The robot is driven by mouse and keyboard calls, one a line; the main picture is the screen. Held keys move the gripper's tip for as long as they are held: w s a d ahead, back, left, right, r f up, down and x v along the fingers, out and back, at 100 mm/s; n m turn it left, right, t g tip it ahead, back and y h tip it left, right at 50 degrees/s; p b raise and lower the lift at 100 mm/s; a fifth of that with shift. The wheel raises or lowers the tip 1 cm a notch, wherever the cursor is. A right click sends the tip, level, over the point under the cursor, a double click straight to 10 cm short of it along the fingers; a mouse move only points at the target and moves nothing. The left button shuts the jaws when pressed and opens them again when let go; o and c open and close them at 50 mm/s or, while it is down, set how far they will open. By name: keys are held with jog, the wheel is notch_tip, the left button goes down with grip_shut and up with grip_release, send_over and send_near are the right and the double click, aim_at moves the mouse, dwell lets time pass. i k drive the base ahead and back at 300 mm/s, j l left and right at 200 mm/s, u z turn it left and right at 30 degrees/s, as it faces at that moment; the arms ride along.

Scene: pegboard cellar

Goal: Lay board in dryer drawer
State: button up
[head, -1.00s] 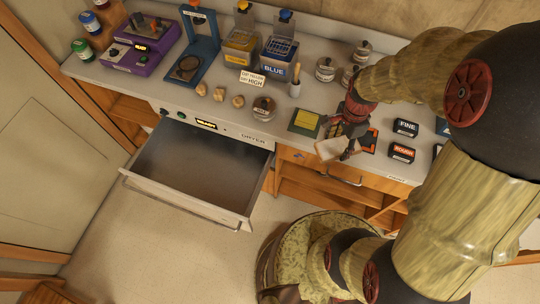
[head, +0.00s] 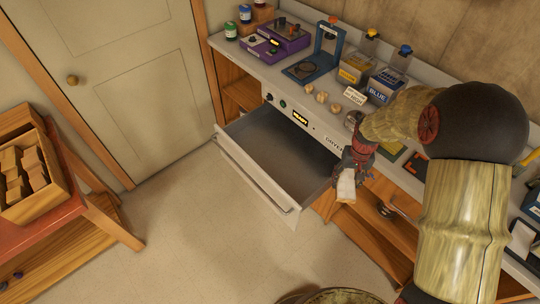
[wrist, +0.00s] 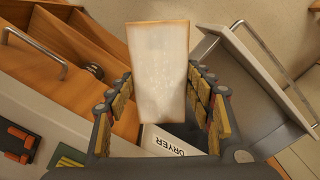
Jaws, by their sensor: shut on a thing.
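The board (head: 346,186) is a small pale wooden rectangle. My gripper (head: 353,172) is shut on it and holds it up near the right end of the dryer. In the wrist view the board (wrist: 158,72) stands between the two padded fingers, its far end sticking out beyond them. The dryer drawer (head: 248,182) is pulled open, and its grey inside looks empty. The board is at the drawer's right side, not over its middle. The drawer also shows at the right of the wrist view (wrist: 245,95). The dryer's front (head: 303,125) has a lit display and knobs.
The counter above holds a purple device (head: 276,42), a blue stand (head: 318,58), yellow and blue bins (head: 384,85) and several small lumps (head: 320,97). A wooden cabinet drawer with a handle (head: 388,210) is right of the dryer. Floor left of the drawer is clear.

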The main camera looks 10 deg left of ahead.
aim_at(282, 168)
jog(key=i+u, duration=0.35)
jog(key=i+l+u, duration=0.1)
jog(key=u, duration=0.25)
jog(key=i+l+u, duration=0.2)
jog(key=u, duration=0.15)
jog(key=i+l, duration=0.3)
